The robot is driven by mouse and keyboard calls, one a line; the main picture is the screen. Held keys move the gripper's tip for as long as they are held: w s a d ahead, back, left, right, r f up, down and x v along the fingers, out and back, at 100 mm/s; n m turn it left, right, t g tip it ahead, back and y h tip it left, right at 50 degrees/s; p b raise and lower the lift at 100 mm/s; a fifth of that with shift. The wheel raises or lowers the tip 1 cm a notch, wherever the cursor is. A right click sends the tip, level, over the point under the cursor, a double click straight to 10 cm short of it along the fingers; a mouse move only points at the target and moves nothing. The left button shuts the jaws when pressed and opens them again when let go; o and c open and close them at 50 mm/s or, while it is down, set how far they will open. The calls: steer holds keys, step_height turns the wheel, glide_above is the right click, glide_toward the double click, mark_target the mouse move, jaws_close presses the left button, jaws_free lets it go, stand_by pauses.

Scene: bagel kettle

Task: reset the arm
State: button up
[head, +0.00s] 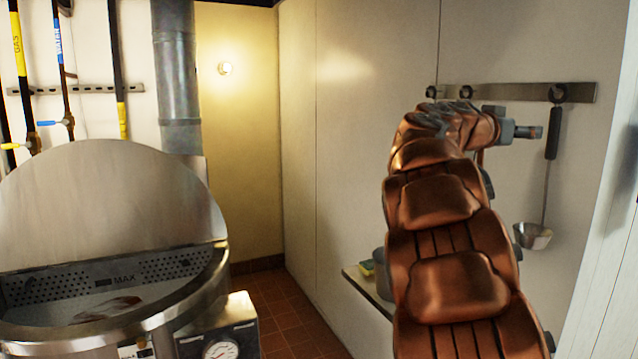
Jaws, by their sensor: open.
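My copper-coloured arm rises from the bottom right of the head view and bends over at the top. A short grey cylinder sticks out to the right of this bend, in front of the wall. The fingertips are too small and dark to make out clearly.
A large round steel kettle (218,278) with its lid (105,195) raised stands at left, with liquid inside and a gauge (220,349) beside it. A ladle (534,234) hangs from a wall rail (578,92). A small shelf (366,288) is partly behind my arm. Tiled floor shows between.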

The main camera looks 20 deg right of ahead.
steer(key=s+a+f+n+y, duration=0.2)
steer(key=a+f+n+y, duration=0.1)
steer(key=a+f, duration=0.5)
steer(key=s+a+f+n+y+p, duration=0.1)
steer(key=s+a+f+n+y, duration=0.25)
steer(key=a+f, duration=0.5)
steer(key=s+a+f+n+y, duration=0.2)
steer(key=a+f+y, duration=0.3)
steer(key=f, duration=0.6)
steer(key=s+a+f+n+g+y, duration=0.1)
steer(key=s+a+f+n+y, duration=0.1)
steer(key=s+a+f, duration=0.3)
steer(key=s+a+f+n+g+y, duration=0.1)
steer(key=s+a+f+n+y, duration=0.1)
steer(key=s+a+f+n, duration=0.2)
steer(key=s+a+f+n+y, duration=0.2)
steer(key=s+a+f, duration=0.5)
steer(key=a, duration=1)
steer(key=shift+s+a+n+g+p, duration=0.15)
steer(key=shift+s+n+g+p, duration=0.3)
steer(key=shift+s, duration=0.65)
